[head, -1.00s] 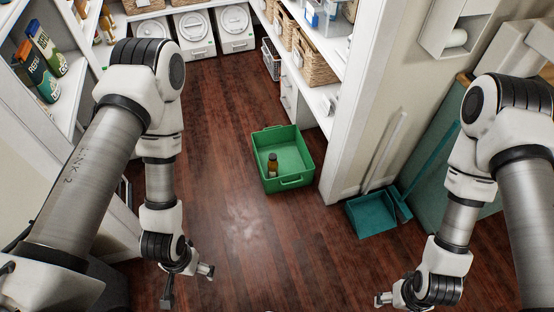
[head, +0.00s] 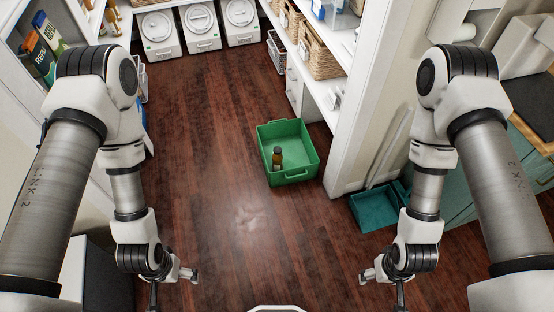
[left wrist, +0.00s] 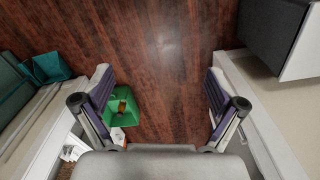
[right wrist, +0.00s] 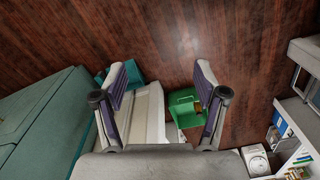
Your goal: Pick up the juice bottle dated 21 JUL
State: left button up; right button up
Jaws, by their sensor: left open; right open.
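A small amber bottle with a dark cap (head: 277,158) stands inside the green crate (head: 294,179) on the floor ahead; its date cannot be read. The bottle also shows small in the left wrist view (left wrist: 123,106) and in the right wrist view (right wrist: 197,107). More amber bottles (head: 111,22) stand on the upper left shelf, their dates unreadable. My left gripper (head: 172,287) is open and empty above the floor, nearer to me than the crate and to its left. My right gripper (head: 384,288) is open and empty, nearer and to the right.
Shelves line both sides, with wicker baskets (head: 320,55) on the right. A teal cabinet with a dark top stands at right. The wooden floor before the crate is clear.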

aim_at(278, 160)
jog(key=i+j+z, duration=0.2)
jog(key=i, duration=0.25)
jog(key=i+z, duration=0.2)
jog(key=i, duration=0.3)
jog(key=i+j+z, duration=0.2)
jog(key=i, duration=0.25)
